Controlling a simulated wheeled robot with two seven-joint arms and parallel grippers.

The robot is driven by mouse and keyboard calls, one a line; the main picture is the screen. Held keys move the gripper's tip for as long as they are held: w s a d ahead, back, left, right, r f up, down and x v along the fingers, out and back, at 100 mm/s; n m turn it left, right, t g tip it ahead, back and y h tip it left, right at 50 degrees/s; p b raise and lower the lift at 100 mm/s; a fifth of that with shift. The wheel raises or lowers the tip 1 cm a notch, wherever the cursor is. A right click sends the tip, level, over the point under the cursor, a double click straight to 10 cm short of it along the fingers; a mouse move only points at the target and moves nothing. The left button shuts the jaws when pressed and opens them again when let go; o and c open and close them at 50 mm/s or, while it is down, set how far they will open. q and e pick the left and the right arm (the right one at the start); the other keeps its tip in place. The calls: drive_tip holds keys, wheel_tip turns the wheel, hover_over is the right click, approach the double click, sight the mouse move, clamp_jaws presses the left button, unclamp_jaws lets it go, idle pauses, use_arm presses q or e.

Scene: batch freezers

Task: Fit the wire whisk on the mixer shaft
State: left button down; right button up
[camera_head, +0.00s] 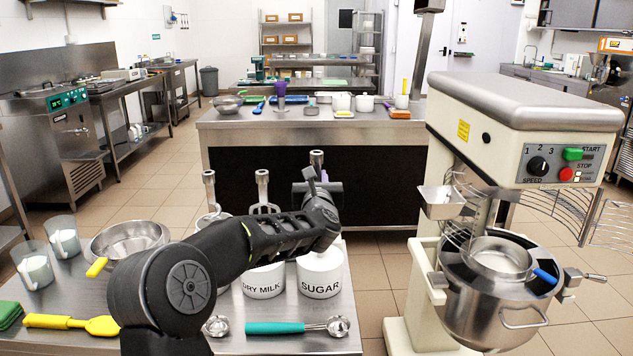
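The mixer (515,105) stands at the right, its steel bowl (490,310) below the head. A wire guard (570,212) spreads around the bowl. I cannot make out the mixer shaft. Three steel attachment tops stand at the table's back: a left one (209,181), a flat-beater-like middle one (263,180) and a right one (316,158). The lower parts of the left and right ones are largely hidden, so I cannot tell which is the whisk. My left gripper (318,190) is close to the right one; its fingers are unclear. My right gripper is out of view.
The steel table (285,345) holds DRY MILK (264,284) and SUGAR (320,275) tubs, a teal-handled scoop (275,328), a yellow spatula (70,323), a steel bowl (128,240) and jugs (34,267). Floor separates table and mixer. A counter (300,115) stands behind.

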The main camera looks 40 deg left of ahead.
sight(316, 164)
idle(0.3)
use_arm(q)
drive_tip(key=shift+s+d+r, duration=0.3)
drive_tip(key=shift+s+r, duration=0.1)
drive_tip(key=shift+r, duration=0.05)
drive_tip(key=shift+s+d+r+b, duration=0.3)
drive_tip(key=shift+s+d+r, duration=0.3)
drive_tip(key=shift+s+r, duration=0.25)
drive_tip(key=shift+s+d+r+b, duration=0.3)
drive_tip(key=shift+s+d+r, duration=0.3)
drive_tip(key=shift+s+r, duration=0.15)
